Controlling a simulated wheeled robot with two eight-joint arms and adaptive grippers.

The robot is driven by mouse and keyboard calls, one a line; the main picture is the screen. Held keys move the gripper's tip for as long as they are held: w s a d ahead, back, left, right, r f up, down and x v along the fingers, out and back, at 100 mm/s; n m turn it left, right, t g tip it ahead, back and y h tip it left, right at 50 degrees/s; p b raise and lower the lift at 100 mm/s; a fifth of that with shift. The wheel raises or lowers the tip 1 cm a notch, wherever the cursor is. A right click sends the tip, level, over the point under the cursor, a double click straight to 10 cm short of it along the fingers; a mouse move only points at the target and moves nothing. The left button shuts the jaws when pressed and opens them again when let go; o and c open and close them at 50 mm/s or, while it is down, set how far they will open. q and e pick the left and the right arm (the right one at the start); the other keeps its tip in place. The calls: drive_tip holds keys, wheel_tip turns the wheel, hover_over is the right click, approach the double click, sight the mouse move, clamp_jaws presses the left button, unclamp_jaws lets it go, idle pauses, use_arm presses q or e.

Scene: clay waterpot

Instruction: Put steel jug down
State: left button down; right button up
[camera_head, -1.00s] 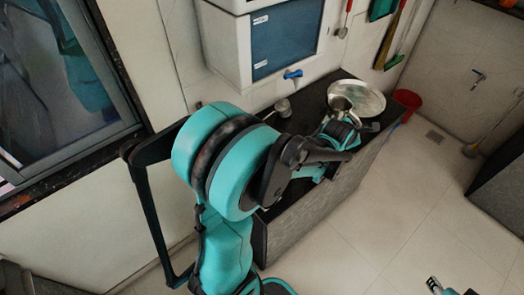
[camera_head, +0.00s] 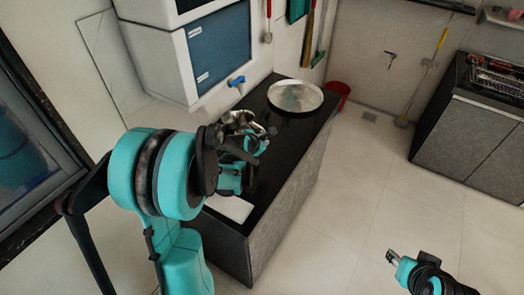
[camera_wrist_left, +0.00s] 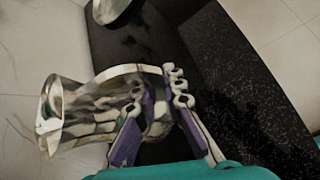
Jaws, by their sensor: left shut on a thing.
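The shiny steel jug (camera_head: 240,120) is at my left gripper (camera_head: 262,141) in the head view, over the dark counter (camera_head: 285,150). It is partly hidden by the gripper. In the left wrist view the jug (camera_wrist_left: 82,112) lies sideways in the picture, its flared end to the left. The left gripper's fingers (camera_wrist_left: 158,115) are shut on its right side. I cannot tell whether its base touches the counter. My right gripper (camera_head: 393,257) is away from the counter, over the floor at lower right; its jaws are too small to read.
A round steel tray (camera_head: 295,96) lies at the counter's far end. A blue tap (camera_head: 236,81) sticks out under the wall-mounted purifier (camera_head: 218,45). A pale flat piece (camera_head: 230,208) lies near the counter's front. A red bucket (camera_head: 339,90) stands beyond.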

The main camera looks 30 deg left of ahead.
use_arm(q)
drive_tip(key=shift+f+b, duration=0.9)
drive_tip(key=shift+f, duration=1.05)
drive_tip(key=shift+f, duration=0.2)
drive_tip(key=c, duration=1.6)
unclamp_jaws()
drive_tip(key=shift+r, duration=0.15)
